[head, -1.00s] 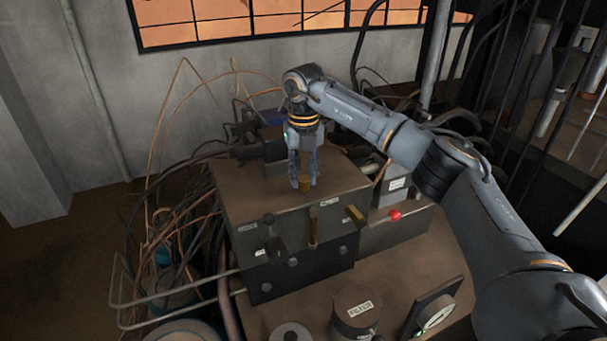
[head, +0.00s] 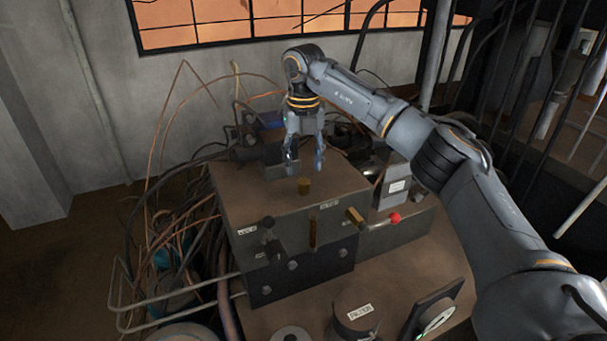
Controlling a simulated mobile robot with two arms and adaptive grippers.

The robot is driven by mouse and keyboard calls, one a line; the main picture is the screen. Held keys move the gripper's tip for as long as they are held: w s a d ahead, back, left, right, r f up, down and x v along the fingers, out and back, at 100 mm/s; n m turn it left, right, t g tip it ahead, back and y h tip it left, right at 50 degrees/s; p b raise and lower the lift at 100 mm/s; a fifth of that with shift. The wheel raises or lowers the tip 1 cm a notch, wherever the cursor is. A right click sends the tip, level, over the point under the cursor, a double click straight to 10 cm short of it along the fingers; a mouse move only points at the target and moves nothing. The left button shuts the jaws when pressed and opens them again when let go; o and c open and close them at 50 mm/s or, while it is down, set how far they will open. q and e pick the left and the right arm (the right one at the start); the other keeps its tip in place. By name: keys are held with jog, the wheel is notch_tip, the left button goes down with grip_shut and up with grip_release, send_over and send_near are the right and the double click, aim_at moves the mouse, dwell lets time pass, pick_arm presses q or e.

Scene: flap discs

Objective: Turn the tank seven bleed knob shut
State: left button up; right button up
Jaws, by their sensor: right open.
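A short brass knob (head: 304,186) stands upright on top of the brown metal box (head: 245,190). Two longer brass pieces are also on the box: one hangs upright on the front face (head: 313,234), the other sticks out at an angle at the right corner (head: 355,216). The labels are too small to read, so I cannot tell which one is tank seven's bleed knob. My right gripper (head: 305,166) points down, open and empty, above and behind the short brass knob, apart from it. My left gripper is not in view.
A black-knobbed lever (head: 269,222) and a red ball knob (head: 394,218) are near the box. Loose wires (head: 180,235) crowd the left side. A labelled cylinder (head: 357,312) and a gauge (head: 434,315) stand in front. Dark pipes rise at the right.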

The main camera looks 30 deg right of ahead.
aim_at(303, 181)
notch_tip(303, 181, up, 8)
jog(key=shift+f, duration=0.2)
dwell(0.5)
